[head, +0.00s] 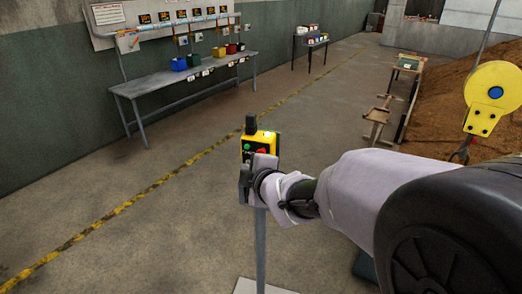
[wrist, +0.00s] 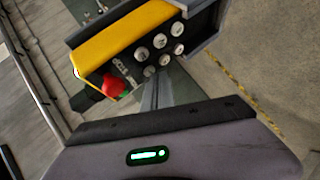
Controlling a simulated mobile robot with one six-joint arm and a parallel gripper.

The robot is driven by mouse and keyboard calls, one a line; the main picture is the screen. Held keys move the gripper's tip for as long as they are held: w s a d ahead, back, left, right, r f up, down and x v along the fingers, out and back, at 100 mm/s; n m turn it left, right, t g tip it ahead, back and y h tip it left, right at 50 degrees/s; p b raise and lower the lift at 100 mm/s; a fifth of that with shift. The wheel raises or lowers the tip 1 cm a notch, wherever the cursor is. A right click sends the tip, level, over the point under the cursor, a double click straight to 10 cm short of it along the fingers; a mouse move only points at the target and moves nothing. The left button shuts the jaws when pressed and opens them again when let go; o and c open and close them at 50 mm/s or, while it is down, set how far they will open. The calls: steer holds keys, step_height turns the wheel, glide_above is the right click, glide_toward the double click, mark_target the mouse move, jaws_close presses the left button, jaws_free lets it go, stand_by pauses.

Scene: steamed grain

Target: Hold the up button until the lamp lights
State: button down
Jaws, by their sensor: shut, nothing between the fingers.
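A yellow control box (head: 268,134) stands on a grey post (head: 261,240) in the middle of the head view, with a dark knob-like part on top. In the wrist view the control box (wrist: 125,35) is tilted. Its face carries a red mushroom button (wrist: 113,86) and several round pale buttons (wrist: 160,41). Their markings are too small to read, so I cannot tell which is the up button. My gripper (head: 262,162) is shut and empty, in front of the box's lower part. Its fingertips are not clear in the wrist view, and contact cannot be told. Small green spots show on the box; I cannot tell whether one is the lamp.
A grey bench (head: 175,79) with coloured bins stands along the left wall. A small dark table (head: 311,46) is farther back. A yellow pulley block (head: 494,90) hangs at right, before a brown grain heap (head: 468,72). The floor left of the post is clear.

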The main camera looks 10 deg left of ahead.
steer(key=shift+w, duration=0.4)
stand_by(0.6)
stand_by(3.0)
steer(key=shift+s+b, duration=0.8)
steer(key=shift+s, duration=0.1)
steer(key=s+b, duration=0.5)
steer(key=shift+a, duration=0.25)
stand_by(2.4)
